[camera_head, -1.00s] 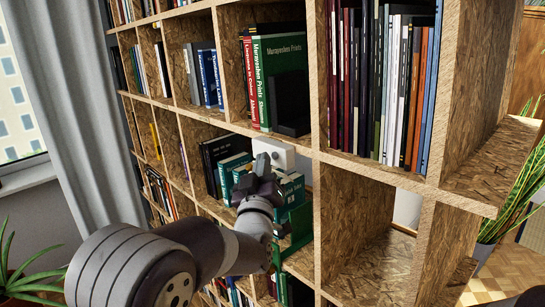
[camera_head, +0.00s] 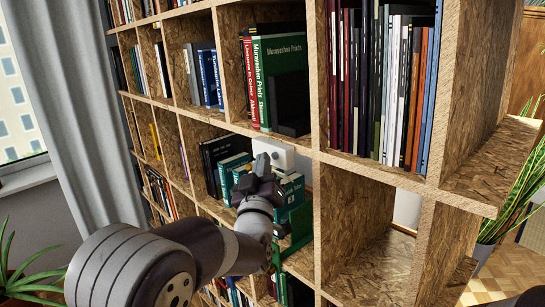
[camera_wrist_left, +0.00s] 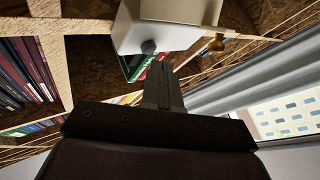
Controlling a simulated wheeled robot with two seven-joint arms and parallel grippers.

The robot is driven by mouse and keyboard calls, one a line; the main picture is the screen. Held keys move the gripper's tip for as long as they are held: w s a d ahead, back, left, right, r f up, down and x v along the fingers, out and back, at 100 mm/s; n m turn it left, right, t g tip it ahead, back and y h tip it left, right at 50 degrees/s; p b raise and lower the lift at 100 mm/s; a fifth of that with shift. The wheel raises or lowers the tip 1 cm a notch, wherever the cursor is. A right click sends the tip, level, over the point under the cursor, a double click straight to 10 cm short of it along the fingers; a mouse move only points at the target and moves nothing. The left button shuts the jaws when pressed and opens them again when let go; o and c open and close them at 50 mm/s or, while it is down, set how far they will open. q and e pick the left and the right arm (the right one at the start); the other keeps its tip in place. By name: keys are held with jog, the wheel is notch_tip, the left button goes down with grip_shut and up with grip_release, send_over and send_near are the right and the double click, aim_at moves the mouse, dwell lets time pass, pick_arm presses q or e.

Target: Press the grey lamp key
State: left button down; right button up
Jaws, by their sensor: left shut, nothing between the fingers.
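The white lamp box (camera_head: 284,153) is mounted in the shelf compartment near the middle of the head view. It shows larger at the top of the left wrist view (camera_wrist_left: 165,38). The grey lamp key (camera_wrist_left: 148,46) is a small round knob on the box's near face in the wrist view. My left gripper (camera_head: 262,164) is shut and empty, in front of the box's left part. In the wrist view its fingertips (camera_wrist_left: 160,70) are just below and right of the key. A small gap shows there; I cannot tell the depth. In the head view the gripper hides the key.
The OSB bookshelf (camera_head: 320,160) surrounds the box. Green books (camera_head: 290,190) stand beneath it, close to my gripper. A brass knob (camera_wrist_left: 216,43) sits right of the box in the wrist view. A grey curtain (camera_head: 75,110) hangs at the left.

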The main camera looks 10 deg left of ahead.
dwell(0.5)
pick_arm(q)
jog(key=shift+w+d+f+b, duration=0.1)
jog(key=shift+w+d+b, duration=0.2)
jog(key=shift+b, duration=0.2)
jog(key=shift+s+a+b, duration=0.35)
jog(key=shift+b, duration=0.1)
